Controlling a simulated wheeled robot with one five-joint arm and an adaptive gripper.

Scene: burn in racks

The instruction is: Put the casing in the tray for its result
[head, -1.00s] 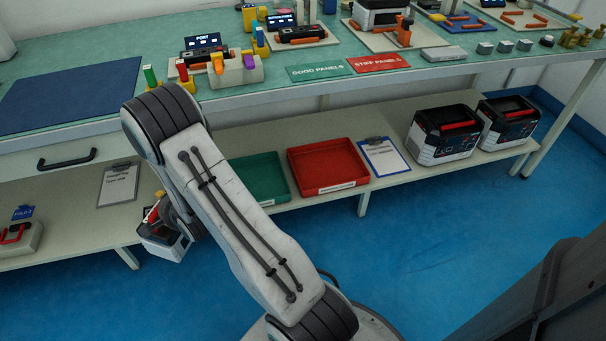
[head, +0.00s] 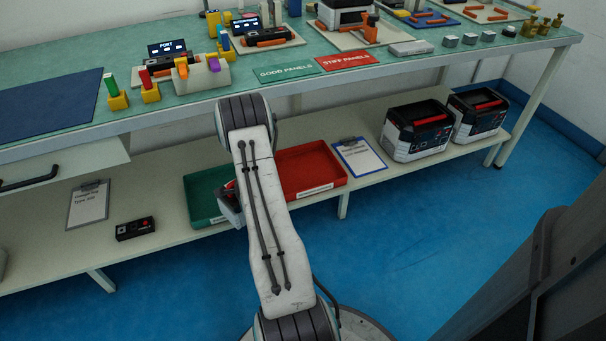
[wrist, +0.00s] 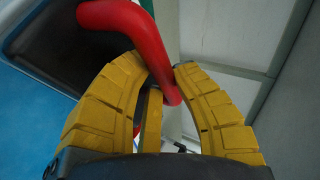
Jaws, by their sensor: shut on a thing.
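The casing (head: 229,207) is a white and black box with a red handle. In the head view it shows in part at the left of my arm, in front of or over the green tray (head: 196,203); I cannot tell its exact height. In the wrist view the red handle (wrist: 148,42) lies between the yellow fingers of my gripper (wrist: 163,82), which is shut on it. The dark casing top shows at upper left there. My arm hides the gripper in the head view. The red tray (head: 318,173) is right of the green one, partly behind my arm.
Two similar casings (head: 418,132) stand on the lower shelf's right. A clipboard (head: 360,157) lies beside the red tray, another clipboard (head: 88,204) farther left. A small black module (head: 135,229) lies near the shelf's front edge. The workbench (head: 180,111) above overhangs the shelf.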

